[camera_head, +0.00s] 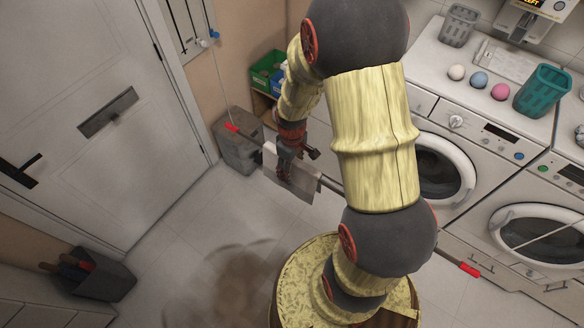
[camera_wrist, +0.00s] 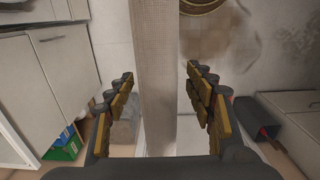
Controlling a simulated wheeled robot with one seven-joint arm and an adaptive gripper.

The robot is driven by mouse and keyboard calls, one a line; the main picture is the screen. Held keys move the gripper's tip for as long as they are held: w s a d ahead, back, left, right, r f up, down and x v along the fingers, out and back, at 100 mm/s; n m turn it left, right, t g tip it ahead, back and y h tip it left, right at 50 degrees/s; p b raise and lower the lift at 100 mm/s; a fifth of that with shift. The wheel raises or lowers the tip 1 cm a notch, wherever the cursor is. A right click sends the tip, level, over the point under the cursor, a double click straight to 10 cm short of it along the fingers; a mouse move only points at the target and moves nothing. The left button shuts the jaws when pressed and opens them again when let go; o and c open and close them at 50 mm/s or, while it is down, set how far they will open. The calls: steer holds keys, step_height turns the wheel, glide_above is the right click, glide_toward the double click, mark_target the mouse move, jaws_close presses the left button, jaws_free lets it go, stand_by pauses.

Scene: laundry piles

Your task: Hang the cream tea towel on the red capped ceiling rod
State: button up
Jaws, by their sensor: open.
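The red capped rod (camera_head: 333,186) runs diagonally through the head view, with one red cap (camera_head: 232,128) at the upper left and one (camera_head: 470,270) at the lower right. The pale cream-grey tea towel (camera_head: 300,184) lies over the rod and hangs below it, left of the middle. My gripper (camera_head: 285,165) is at the towel, partly hidden by it and my arm. In the wrist view my gripper (camera_wrist: 158,76) is open, a finger on each side of a pale cloth-like strip (camera_wrist: 158,40), with gaps on both sides. The rod's middle is partly hidden behind my arm.
White washing machines (camera_head: 440,150) stand at the right, with a teal basket (camera_head: 543,90) on top. A grey bin (camera_head: 238,143) is near the wall and a dark box (camera_head: 98,277) at the lower left. Tiled floor (camera_head: 180,240) between is open.

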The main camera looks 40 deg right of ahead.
step_height(320, 180, up, 12)
stand_by(0.5)
steer(key=shift+a+m, duration=0.1)
steer(key=shift+m, duration=0.3)
steer(key=s+a+r+m+t+b, duration=0.1)
steer(key=s+a+r+t+b, duration=0.1)
steer(key=s+a+b, duration=0.4)
steer(key=s+a+r+m+t+b, duration=0.2)
steer(key=s+a+b, duration=0.4)
steer(key=b, duration=0.4)
steer(key=shift+r+t, duration=0.5)
steer(key=shift+t, duration=0.3)
